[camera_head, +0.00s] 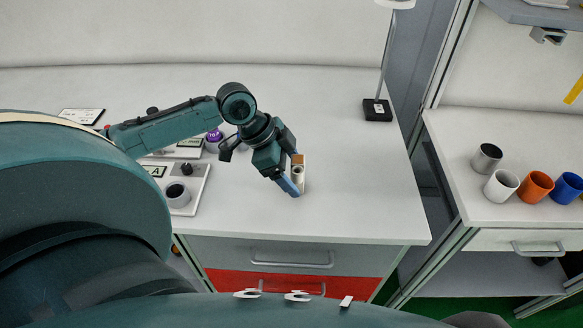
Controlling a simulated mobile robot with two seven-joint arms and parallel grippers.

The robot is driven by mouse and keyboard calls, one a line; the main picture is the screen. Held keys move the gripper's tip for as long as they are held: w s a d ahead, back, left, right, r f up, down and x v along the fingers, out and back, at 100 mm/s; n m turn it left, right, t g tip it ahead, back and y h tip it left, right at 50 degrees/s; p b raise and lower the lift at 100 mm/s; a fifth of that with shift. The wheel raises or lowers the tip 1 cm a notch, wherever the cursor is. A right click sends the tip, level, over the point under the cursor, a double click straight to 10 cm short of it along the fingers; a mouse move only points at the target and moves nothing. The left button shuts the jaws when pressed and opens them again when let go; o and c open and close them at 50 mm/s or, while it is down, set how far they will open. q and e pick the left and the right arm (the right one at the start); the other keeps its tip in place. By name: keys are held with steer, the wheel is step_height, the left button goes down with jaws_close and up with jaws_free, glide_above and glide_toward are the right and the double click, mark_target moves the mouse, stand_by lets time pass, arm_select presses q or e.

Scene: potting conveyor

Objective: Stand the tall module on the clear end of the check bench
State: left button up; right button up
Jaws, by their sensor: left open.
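My left gripper (291,186) reaches down over the right part of the white check bench (345,205). Its jaws are open, with a blue finger on the near left side. A small upright piece, white with a tan top, likely the tall module (299,174), stands at the fingers, apparently on the bench top. The gripper partly hides it, and I cannot tell whether the fingers touch it. The bench around it to the right and front is bare. My right gripper is not in view.
A black-based lamp stand (377,109) is at the back right. Left are a device with a dark knob and cup (178,196), a purple item (213,137) and a card (82,116). White, orange (536,187) and blue cups stand on another bench at right.

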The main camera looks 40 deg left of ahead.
arm_select(q)
steer(key=v, duration=1.2)
steer(key=shift+r, duration=0.1)
stand_by(0.4)
